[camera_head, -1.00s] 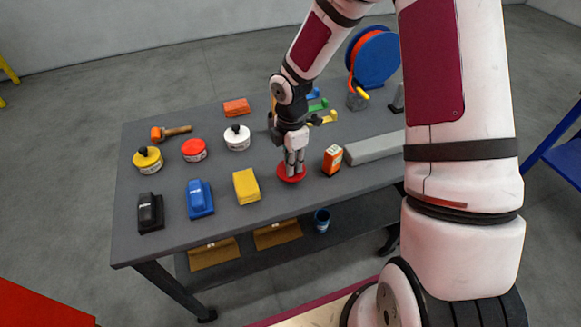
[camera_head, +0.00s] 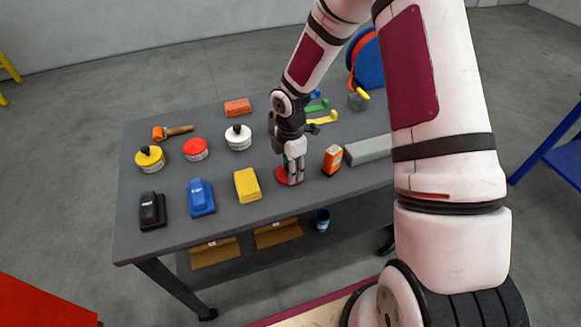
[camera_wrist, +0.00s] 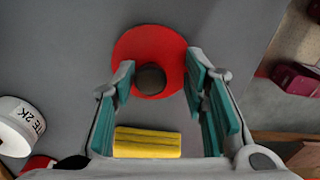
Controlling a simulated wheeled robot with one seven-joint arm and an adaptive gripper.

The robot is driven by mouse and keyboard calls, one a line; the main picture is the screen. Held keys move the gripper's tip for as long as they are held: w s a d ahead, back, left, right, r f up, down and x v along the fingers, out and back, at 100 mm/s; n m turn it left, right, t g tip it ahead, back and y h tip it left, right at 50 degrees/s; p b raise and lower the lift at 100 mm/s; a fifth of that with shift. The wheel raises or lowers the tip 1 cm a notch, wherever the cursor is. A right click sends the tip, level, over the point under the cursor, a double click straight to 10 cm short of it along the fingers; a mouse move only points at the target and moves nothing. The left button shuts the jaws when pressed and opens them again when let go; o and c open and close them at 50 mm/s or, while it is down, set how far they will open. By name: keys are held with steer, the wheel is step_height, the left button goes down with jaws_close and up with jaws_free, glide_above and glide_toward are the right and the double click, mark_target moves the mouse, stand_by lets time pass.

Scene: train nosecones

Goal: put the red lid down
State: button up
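The red lid (camera_wrist: 133,50) is a flat red disc with a dark round knob (camera_wrist: 150,79). In the wrist view it lies flat over the grey table, just beyond my fingertips. My gripper (camera_wrist: 160,68) is open, with a teal-padded finger on each side of the knob and a gap between knob and pads. In the head view my gripper (camera_head: 291,181) points down at the red lid (camera_head: 280,175) and hides its right part. The lid appears to rest on the table top. A red tin (camera_head: 196,149) with no knobbed lid stands to the left.
The table (camera_head: 240,212) also holds a yellow tin (camera_head: 150,159), a white tin (camera_head: 238,137), a yellow block (camera_head: 247,185), blue (camera_head: 201,197) and black (camera_head: 152,211) blocks, and an orange box (camera_head: 332,160) close right of my gripper. A grey bar (camera_head: 368,150) lies farther right.

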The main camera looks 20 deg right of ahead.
steer(key=s+d+r+m+t+h, duration=0.1)
steer(key=s+r+m, duration=0.2)
steer(key=r, duration=0.6)
steer(key=s+r+m, duration=0.3)
steer(key=r, duration=0.7)
steer(key=s+d+r+m+t+h, duration=0.1)
steer(key=s+r+m, duration=0.2)
steer(key=r, duration=0.6)
steer(key=s+a+r+m+t+y, duration=0.1)
steer(key=s+r+m, duration=0.3)
steer(key=s, duration=0.3)
steer(key=s+a+r+m+t+y, duration=0.1)
steer(key=s+r+m+t, duration=0.1)
steer(key=s+r+m, duration=0.2)
steer(key=s+m, duration=0.2)
steer(key=s, duration=0.1)
steer(key=shift+s+m+t+b, duration=0.2)
steer(key=shift+m+t+b, duration=0.1)
steer(key=shift+m+b, duration=0.1)
